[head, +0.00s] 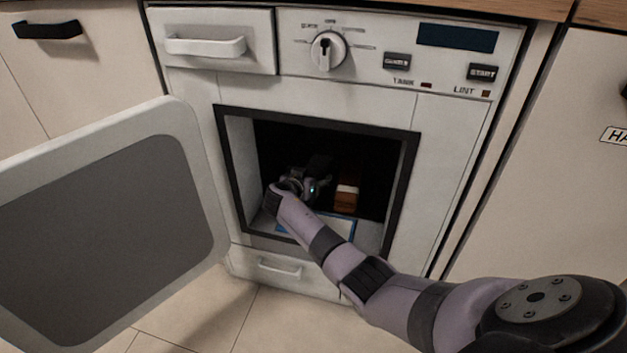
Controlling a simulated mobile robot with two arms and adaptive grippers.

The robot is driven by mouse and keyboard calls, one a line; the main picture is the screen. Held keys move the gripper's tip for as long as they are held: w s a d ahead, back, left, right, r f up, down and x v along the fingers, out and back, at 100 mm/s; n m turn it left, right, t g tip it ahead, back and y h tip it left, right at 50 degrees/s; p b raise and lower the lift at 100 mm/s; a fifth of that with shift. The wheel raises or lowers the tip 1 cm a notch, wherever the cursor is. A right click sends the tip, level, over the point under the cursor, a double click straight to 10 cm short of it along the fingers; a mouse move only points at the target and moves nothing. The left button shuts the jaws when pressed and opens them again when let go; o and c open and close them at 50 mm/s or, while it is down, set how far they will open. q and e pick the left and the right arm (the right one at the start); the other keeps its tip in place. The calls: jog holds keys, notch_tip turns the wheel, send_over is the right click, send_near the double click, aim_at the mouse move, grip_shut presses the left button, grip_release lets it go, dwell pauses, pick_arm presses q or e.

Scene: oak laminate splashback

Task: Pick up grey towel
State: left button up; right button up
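My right arm reaches through the open door of a white dryer. My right gripper (318,168) is inside the dark drum opening, near its middle. It is dark against a dark interior, so I cannot tell whether its fingers are open or shut or touch anything. I cannot make out a grey towel for certain; the deep interior is in shadow and partly hidden by my wrist. My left gripper is not in view.
The dryer's opening has a dark frame (402,185) close around my arm. Its door (212,190) hangs open at left. Inside are a brown item with a white top (346,198) and a blue-edged flat item (345,224). A closed drawer (275,272) is below.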

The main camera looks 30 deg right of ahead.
jog(key=c, duration=1.3)
jog(key=shift+c, duration=0.2)
